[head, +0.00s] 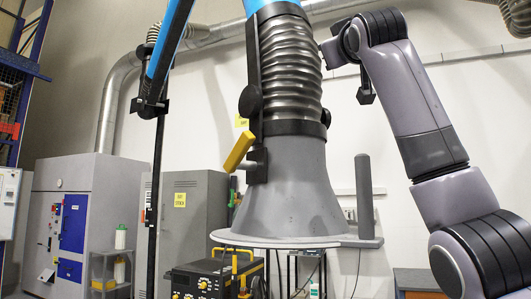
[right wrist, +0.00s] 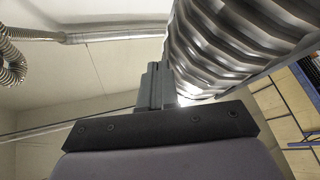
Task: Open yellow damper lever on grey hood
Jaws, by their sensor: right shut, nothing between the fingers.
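The grey hood (head: 288,190) is a flared cone hanging below the ribbed metal duct (head: 290,65). The yellow damper lever (head: 238,152) is on the hood's left side near its dark collar, tilted with its upper end to the right. My right arm comes in from the right, and my right gripper (head: 325,50) is beside the duct's right side, well above and across from the lever. In the right wrist view the gripper fingers (right wrist: 156,86) are together and empty, close to the ribbed duct (right wrist: 235,45); I cannot tell whether they touch it. The lever is not in that view. My left gripper is not in view.
A blue support arm (head: 170,40) runs down at the upper left. A grey post (head: 363,195) stands right of the hood. A black-and-yellow machine (head: 205,280) and grey cabinets (head: 195,215) stand behind and below. Open space lies left of the lever.

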